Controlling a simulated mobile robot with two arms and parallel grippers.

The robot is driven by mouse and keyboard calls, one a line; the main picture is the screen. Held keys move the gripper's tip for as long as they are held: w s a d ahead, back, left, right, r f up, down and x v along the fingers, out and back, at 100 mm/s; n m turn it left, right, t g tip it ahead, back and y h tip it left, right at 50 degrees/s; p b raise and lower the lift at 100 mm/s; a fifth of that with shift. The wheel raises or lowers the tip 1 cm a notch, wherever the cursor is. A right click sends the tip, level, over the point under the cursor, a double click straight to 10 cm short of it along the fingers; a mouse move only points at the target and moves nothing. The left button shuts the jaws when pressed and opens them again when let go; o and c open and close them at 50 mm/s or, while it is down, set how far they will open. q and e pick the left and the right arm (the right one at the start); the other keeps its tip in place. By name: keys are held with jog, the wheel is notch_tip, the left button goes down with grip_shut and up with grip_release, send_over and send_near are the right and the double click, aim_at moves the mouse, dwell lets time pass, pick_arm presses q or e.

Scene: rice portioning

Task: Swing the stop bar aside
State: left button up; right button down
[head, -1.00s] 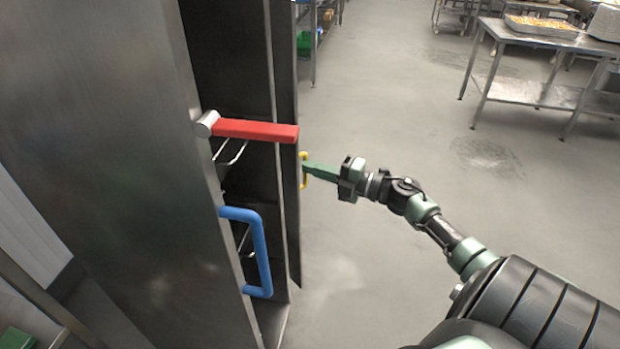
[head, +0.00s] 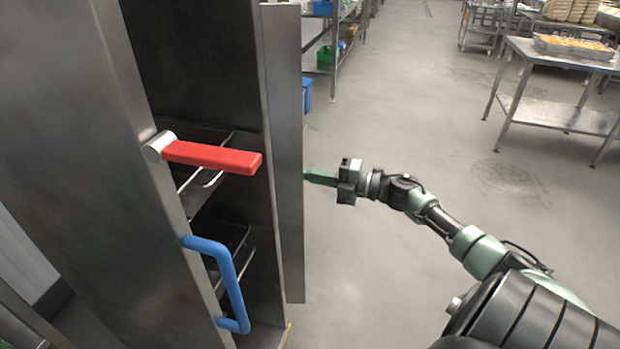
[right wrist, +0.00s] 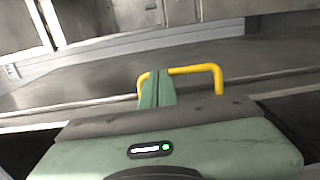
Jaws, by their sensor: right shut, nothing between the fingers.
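The red stop bar (head: 212,157) sticks out to the right from a silver pivot (head: 158,146) on the upright edge of a steel cabinet (head: 75,140). It lies roughly level across the cabinet's open front. My right gripper (head: 307,174) is to the right of the bar, beside the far steel panel (head: 287,150), apart from the bar. Its green fingers are shut and empty. In the right wrist view the shut fingers (right wrist: 157,88) overlap the left part of a yellow handle (right wrist: 205,71); I cannot tell if they touch. My left gripper is out of view.
A blue handle (head: 228,285) juts from the cabinet edge below the bar. Wire rack supports (head: 207,185) show inside the cabinet. A steel table (head: 560,114) with a food tray (head: 574,47) stands back right. The floor between is clear.

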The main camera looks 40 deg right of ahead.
jog(key=shift+w+d, duration=0.15)
jog(key=shift+w, duration=0.1)
jog(key=shift+r, duration=0.1)
dwell(0.4)
jog(key=v, duration=0.8)
jog(key=shift+b, duration=0.3)
jog(key=shift+w, duration=0.1)
